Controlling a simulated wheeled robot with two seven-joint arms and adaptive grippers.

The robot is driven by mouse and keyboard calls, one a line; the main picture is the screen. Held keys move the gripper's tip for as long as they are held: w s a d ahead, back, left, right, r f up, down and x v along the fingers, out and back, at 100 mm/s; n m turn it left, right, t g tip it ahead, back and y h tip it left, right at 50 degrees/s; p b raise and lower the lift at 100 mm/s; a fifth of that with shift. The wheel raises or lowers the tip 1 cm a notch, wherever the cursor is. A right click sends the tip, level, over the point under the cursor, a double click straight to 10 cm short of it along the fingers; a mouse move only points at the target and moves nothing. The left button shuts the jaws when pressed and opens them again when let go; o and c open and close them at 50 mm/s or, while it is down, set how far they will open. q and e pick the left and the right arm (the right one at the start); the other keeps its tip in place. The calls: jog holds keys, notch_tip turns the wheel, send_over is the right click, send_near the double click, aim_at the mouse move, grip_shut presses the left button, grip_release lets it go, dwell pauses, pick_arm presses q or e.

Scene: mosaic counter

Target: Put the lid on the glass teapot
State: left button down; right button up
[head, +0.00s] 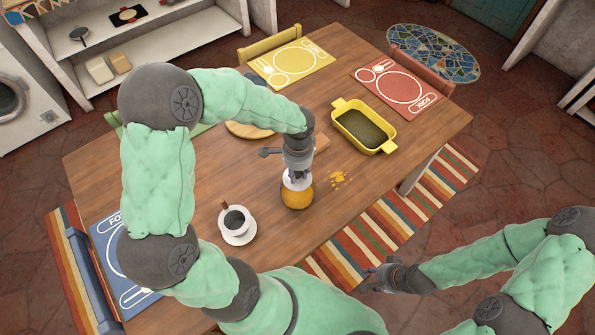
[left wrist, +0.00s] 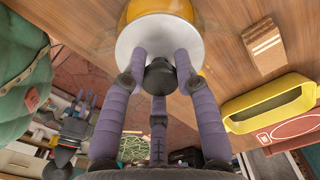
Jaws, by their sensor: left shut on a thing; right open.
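The glass teapot (head: 297,198), with amber liquid inside, stands on the wooden table. Its amber body also shows at the top of the left wrist view (left wrist: 158,8). The pale round lid (head: 296,183) is directly over the teapot's top. In the left wrist view the lid (left wrist: 158,35) has a black knob (left wrist: 159,76), and my left gripper (left wrist: 160,66) is shut on it. In the head view my left gripper (head: 298,168) points down over the teapot. I cannot tell whether the lid touches the rim. My right gripper (head: 374,277) is open and empty, beyond the table's front edge.
A white cup (head: 235,220) on a saucer stands left of the teapot. A yellow baking dish (head: 388,142) is behind right. Yellow (head: 292,62), red (head: 403,86) and blue (head: 108,247) placemats lie along the edges.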

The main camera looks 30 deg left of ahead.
pick_arm(q)
jog(key=shift+f, duration=0.55)
dwell(1.1)
jog(key=c, duration=0.9)
grip_release()
jog(key=shift+o, duration=0.5)
jog(key=o, duration=0.4)
jog(key=shift+r, duration=0.1)
jog(key=shift+r+p, duration=2.6)
jog(key=shift+r, duration=0.9)
